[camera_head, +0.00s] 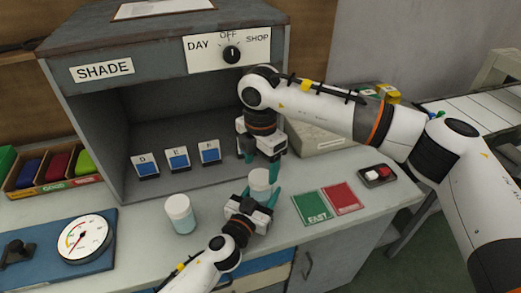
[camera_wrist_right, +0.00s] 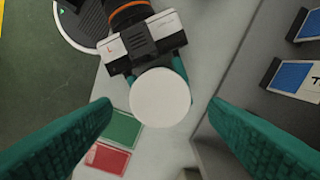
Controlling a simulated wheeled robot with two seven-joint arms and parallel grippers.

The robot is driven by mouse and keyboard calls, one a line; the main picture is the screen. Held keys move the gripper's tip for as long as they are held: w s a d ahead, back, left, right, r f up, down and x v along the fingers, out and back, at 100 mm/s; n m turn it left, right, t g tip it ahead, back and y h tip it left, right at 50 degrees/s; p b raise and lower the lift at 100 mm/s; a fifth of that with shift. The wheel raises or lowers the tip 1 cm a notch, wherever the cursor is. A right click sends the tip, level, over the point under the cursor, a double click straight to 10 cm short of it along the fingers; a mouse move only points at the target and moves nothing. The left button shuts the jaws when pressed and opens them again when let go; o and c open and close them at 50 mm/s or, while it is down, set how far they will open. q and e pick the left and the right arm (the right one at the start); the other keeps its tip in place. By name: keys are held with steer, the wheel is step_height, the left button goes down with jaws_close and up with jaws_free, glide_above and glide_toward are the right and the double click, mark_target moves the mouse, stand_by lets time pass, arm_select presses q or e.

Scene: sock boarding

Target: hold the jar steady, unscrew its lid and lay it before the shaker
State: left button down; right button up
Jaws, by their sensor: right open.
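In the right wrist view the round white lid (camera_wrist_right: 160,97) shows from above, covering most of the jar. My right gripper (camera_head: 261,159) points down above the jar, open; its fingers are on either side of the lid in the wrist view, apart from it. A second white-capped container with a pale blue body, perhaps the shaker (camera_head: 180,214), stands to the left.
A grey cabinet (camera_head: 72,99) with a dial stands behind, holding several small blue cards. A green card (camera_head: 311,207) and red card (camera_head: 341,196) lie right of the jar. A round gauge (camera_head: 84,238) is at left. The counter between the two containers is clear.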

mark_target(261, 176)
steer(key=shift+f, duration=1.55)
steer(key=shift+c, duration=0.2)
